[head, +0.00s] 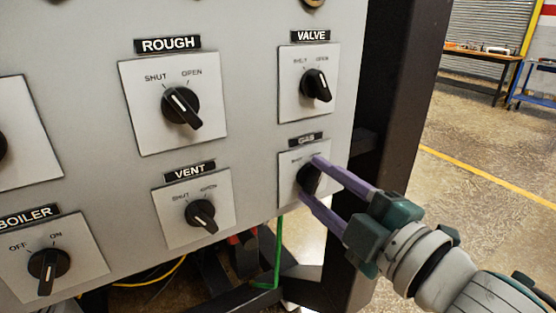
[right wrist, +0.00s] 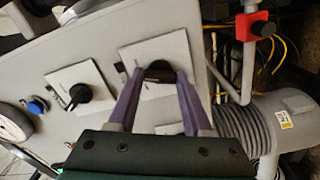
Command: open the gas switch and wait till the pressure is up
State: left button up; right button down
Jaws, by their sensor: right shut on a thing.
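The gas switch (head: 308,178) is a black rotary knob on a light square plate under the GAS label (head: 306,140), at the lower right of the grey panel. My right gripper (head: 309,178) has its two purple fingers around the knob and is shut on it. In the right wrist view the gas switch (right wrist: 160,71) sits between the fingertips. The fingers and knob hide part of the SHUT and OPEN marks, so I cannot read its setting surely. No pressure gauge is readable. My left gripper is out of view.
The VALVE knob (head: 316,86) is just above the gas switch, the VENT knob (head: 201,213) to its left. ROUGH (head: 180,107) and BOILER (head: 49,265) knobs are farther left. A dark frame post (head: 390,100) stands right of the panel. Open floor lies beyond.

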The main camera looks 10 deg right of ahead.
jog(key=shift+m, duration=0.7)
jog(key=shift+c, duration=1.6)
grip_release()
jog(key=v, duration=1)
jog(key=shift+r+p, duration=0.1)
jog(key=shift+p, duration=0.2)
